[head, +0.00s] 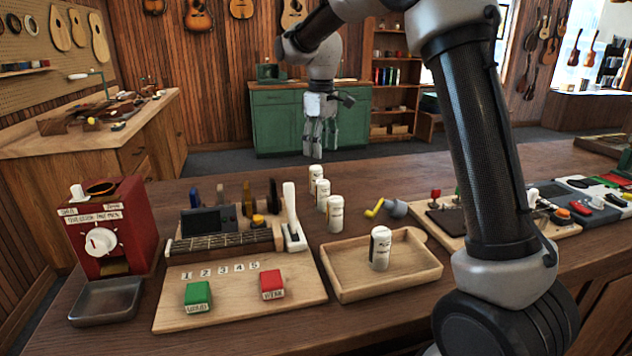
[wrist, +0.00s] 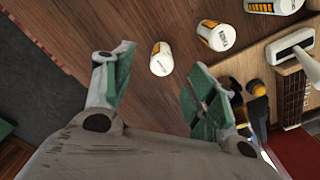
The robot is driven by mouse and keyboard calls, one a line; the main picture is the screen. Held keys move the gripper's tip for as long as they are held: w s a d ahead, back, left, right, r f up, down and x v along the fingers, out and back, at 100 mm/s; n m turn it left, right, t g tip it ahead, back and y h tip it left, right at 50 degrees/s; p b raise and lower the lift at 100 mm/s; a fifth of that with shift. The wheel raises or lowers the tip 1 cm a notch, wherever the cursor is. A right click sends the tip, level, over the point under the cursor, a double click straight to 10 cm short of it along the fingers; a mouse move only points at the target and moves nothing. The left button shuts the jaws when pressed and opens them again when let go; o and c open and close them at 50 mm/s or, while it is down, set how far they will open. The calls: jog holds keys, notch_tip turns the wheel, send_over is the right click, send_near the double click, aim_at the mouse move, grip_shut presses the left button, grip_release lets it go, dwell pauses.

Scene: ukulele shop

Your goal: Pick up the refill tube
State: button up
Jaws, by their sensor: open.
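Several white tubes with printed labels stand on the bench; I cannot tell from the labels which is the refill tube. In the head view three form a row: a far one (head: 316,176), a middle one (head: 322,194) and a near one (head: 334,213). Another tube (head: 380,248) stands upright in the wooden tray (head: 345,291). My gripper (head: 313,153) is open and empty, above and behind the row. In the wrist view, its green-padded fingers (wrist: 160,75) are spread, with one small white tube (wrist: 161,58) showing between and beyond them, apart from both. Two more tubes (wrist: 216,36) (wrist: 272,6) show to the right.
A wooden board with a ukulele neck (head: 220,243), a white lever (head: 291,215) and green and red blocks is left of the tray. A red dispenser (head: 106,226) stands at far left. A yellow-handled grey item (head: 395,208) lies right of the row.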

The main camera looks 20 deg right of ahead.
aim_at(316, 167)
jog(key=shift+w+a+f, duration=0.5)
jog(key=shift+w+f, duration=0.1)
jog(key=shift+f, duration=0.25)
jog(key=f, duration=0.7)
jog(key=shift+s+f, duration=0.15)
jog(key=shift+s, duration=0.2)
jog(key=c, duration=1.1)
